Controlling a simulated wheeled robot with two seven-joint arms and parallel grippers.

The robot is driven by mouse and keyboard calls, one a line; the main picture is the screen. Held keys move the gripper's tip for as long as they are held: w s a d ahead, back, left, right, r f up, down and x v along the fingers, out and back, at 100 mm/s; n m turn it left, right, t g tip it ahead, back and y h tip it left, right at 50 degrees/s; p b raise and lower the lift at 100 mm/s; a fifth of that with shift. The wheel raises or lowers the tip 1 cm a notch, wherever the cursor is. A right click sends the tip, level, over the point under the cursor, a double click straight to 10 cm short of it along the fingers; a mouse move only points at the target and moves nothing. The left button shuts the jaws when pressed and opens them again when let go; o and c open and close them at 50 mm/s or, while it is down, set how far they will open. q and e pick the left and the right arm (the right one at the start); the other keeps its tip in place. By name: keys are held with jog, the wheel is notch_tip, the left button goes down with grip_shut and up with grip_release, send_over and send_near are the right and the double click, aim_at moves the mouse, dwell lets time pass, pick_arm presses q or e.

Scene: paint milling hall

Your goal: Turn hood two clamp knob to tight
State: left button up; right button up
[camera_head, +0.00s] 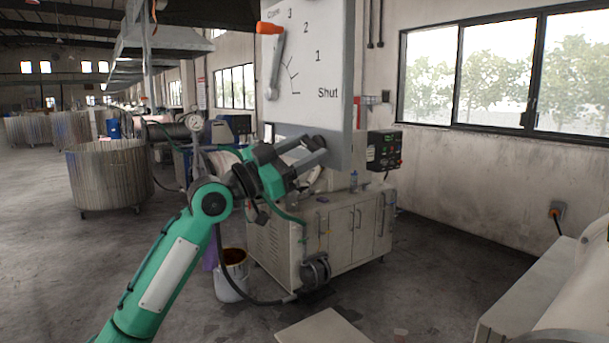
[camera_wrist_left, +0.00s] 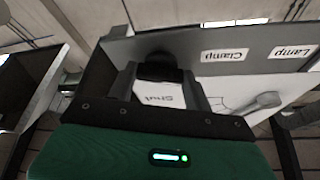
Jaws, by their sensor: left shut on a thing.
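The black clamp knob (camera_wrist_left: 158,66) sits on the grey underside of the hood panel, beside a label that reads "Clamp" upside down (camera_wrist_left: 228,54) in the left wrist view. My left gripper (camera_wrist_left: 157,84) is shut on this knob, with one finger on each side. In the head view my left gripper (camera_head: 316,150) is at the lower edge of the white hood panel (camera_head: 318,65), and its fingers hide the knob there. I cannot read the knob's turn from any mark. My right gripper is not in view.
The panel carries an orange-tipped lever (camera_head: 275,60) beside marks from Open to Shut. A "Lamp" label (camera_wrist_left: 292,52) is next to the clamp label. Below stand a beige cabinet (camera_head: 335,232) and a white bucket (camera_head: 232,275).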

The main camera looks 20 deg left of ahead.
pick_arm(q)
jog(key=m+g+b, duration=0.2)
jog(key=m+b, duration=0.1)
jog(key=m, duration=0.1)
jog(key=m+g+h+b, duration=0.1)
jog(key=m+b, duration=0.2)
jog(key=m, duration=0.1)
jog(key=shift+a+g, duration=0.1)
jog(key=shift+g, duration=0.3)
jog(key=shift+r+m+g, duration=0.15)
jog(key=shift+m+g, duration=0.25)
jog(key=shift+m, duration=0.7)
jog(key=shift+w+r+m+g, duration=0.1)
jog(key=shift+m+g, duration=0.3)
jog(key=shift+m, duration=0.5)
jog(key=m+y, duration=0.1)
jog(key=m, duration=0.3)
jog(key=shift+g, duration=0.4)
jog(key=shift+m, duration=0.3)
jog(key=o, duration=1)
